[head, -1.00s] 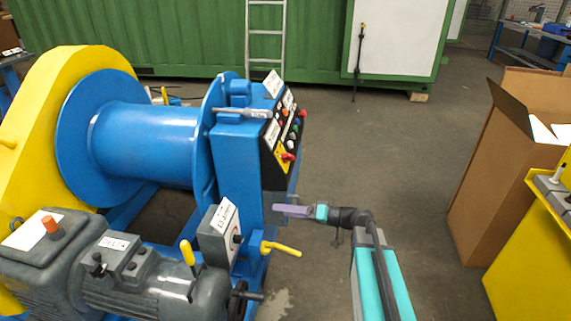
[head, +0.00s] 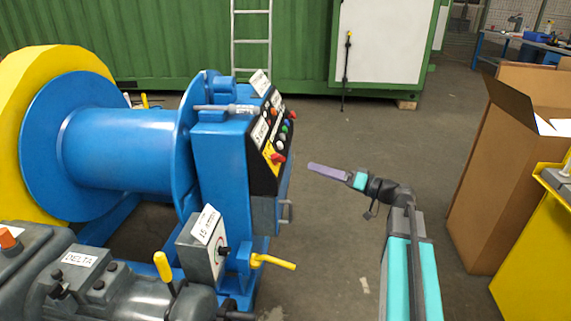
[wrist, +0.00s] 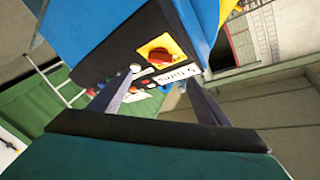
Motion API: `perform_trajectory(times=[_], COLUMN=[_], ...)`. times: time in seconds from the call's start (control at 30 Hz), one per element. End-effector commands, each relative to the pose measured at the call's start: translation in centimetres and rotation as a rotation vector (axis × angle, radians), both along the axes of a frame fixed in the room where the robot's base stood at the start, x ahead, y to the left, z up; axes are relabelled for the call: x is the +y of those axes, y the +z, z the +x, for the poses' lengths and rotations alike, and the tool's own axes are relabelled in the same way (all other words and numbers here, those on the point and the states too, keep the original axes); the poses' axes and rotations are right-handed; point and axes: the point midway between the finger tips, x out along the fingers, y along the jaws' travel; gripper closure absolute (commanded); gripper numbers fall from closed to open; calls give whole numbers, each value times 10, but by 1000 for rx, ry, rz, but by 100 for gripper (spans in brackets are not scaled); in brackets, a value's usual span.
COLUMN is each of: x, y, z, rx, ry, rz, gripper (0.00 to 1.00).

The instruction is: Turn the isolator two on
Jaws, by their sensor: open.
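A red rotary switch on a yellow plate (head: 277,158) sits low on the black sloped panel of the blue winch stand. It also shows in the wrist view as a red knob (wrist: 160,56), with a white label below it in that picture. A grey box with a black knob (head: 222,250) and a white label stands lower, in front of the stand. I cannot read which switch is isolator two. My gripper (head: 312,166) is right of the panel, apart from it, pointing left. In the wrist view its open, empty fingers (wrist: 163,88) point toward the panel.
Buttons and labels (head: 283,122) crowd the upper panel. A yellow lever (head: 272,262) juts out beside the grey box. A blue drum (head: 120,148) and grey motor (head: 130,288) are at left. A cardboard box (head: 500,170) stands at right. The floor between is clear.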

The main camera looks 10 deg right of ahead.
Motion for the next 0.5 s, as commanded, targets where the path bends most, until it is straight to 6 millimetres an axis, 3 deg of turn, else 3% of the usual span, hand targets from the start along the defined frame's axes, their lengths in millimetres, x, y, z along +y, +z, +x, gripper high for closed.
perform_trajectory(times=[0.5], x=[14], y=[0], z=[10], rx=[0], ry=[6], rz=[0], gripper=[30])
